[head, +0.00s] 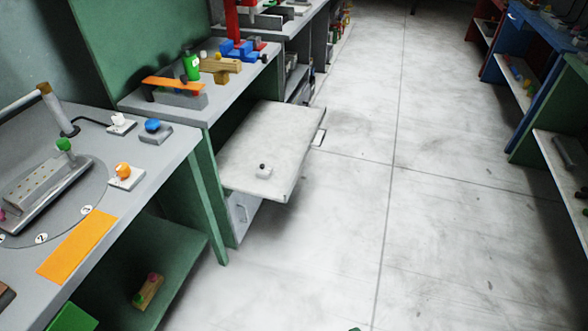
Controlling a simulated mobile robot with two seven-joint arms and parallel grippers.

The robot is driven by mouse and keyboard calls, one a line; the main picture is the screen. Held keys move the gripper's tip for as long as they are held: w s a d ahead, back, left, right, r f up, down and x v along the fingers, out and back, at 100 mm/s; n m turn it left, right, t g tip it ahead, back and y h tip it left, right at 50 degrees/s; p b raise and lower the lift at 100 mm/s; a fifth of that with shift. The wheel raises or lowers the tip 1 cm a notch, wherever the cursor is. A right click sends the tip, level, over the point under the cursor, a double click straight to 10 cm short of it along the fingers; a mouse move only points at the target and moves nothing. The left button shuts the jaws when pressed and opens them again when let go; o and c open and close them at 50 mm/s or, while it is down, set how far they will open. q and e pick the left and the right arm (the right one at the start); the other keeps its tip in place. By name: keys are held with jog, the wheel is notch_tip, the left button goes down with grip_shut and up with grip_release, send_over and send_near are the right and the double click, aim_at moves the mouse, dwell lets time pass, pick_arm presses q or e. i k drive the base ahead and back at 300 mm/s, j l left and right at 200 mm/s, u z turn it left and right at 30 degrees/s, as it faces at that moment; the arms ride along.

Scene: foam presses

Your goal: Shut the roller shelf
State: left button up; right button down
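The roller shelf (256,143) is a pale grey board that sticks out from under the workbench (190,113), to the left of the middle of the head view. It is pulled well out over the floor. A small metal handle (319,138) is on its outer right edge. The inner end of the shelf is hidden under the bench top. Neither of my grippers shows in the head view.
A bench at the left bears a round plate (50,205), an orange button box (126,176) and a blue button box (153,128). Open concrete floor (400,220) lies to the right. Blue and green shelving (510,60) stands along the far right.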

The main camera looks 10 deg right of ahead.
aim_at(281, 136)
jog(key=i+l+u, duration=0.1)
jog(key=i+l, duration=0.2)
jog(key=i, duration=0.25)
jog(key=i+l+u, duration=0.15)
jog(key=i+l, duration=0.15)
jog(key=i, duration=0.25)
